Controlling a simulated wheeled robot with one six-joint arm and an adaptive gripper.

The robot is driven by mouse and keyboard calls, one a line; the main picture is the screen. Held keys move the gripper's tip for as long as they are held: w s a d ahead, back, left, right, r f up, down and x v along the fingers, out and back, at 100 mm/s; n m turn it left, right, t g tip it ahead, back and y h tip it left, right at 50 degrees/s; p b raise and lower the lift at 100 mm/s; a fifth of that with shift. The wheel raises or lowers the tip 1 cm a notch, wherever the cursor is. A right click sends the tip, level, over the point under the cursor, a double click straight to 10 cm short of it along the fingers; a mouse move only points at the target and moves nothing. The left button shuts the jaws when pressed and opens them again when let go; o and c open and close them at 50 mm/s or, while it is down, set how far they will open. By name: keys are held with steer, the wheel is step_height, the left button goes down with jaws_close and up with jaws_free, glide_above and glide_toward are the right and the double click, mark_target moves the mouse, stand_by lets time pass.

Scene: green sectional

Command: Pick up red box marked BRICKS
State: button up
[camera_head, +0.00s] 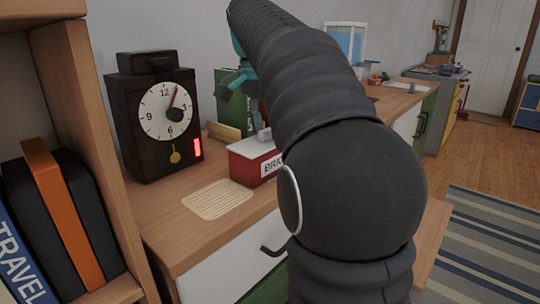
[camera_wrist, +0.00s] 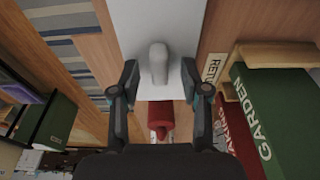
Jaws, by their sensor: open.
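The red box marked with the letters "BRI" (camera_head: 246,171) stands on the wooden counter, with a white lid and a pale knob on top. My arm hides its right part. In the wrist view, a white lid with a grey knob (camera_wrist: 158,62), seemingly this box's, lies below my gripper. My gripper (camera_wrist: 160,72) is open, its two fingers on either side of the knob in the picture, with nothing held. I cannot tell how far above the lid they are. In the head view, teal parts of my gripper (camera_head: 237,83) show above the box, partly behind my arm.
A dark clock (camera_head: 160,123) and a woven mat (camera_head: 218,199) are left of the box. Books (camera_wrist: 262,120) marked GARDEN and BAKING stand right in the wrist view. A red object (camera_wrist: 160,119) shows between the fingers' bases. A bookshelf (camera_head: 75,120) fills the left edge.

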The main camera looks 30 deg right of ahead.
steer(key=shift+f, duration=0.35)
stand_by(0.3)
steer(key=shift+r, duration=0.2)
stand_by(0.5)
jaws_close()
steer(key=shift+r, duration=0.1)
steer(key=shift+r+p, duration=0.95)
steer(key=shift+p, duration=0.35)
steer(key=shift+r, duration=1.9)
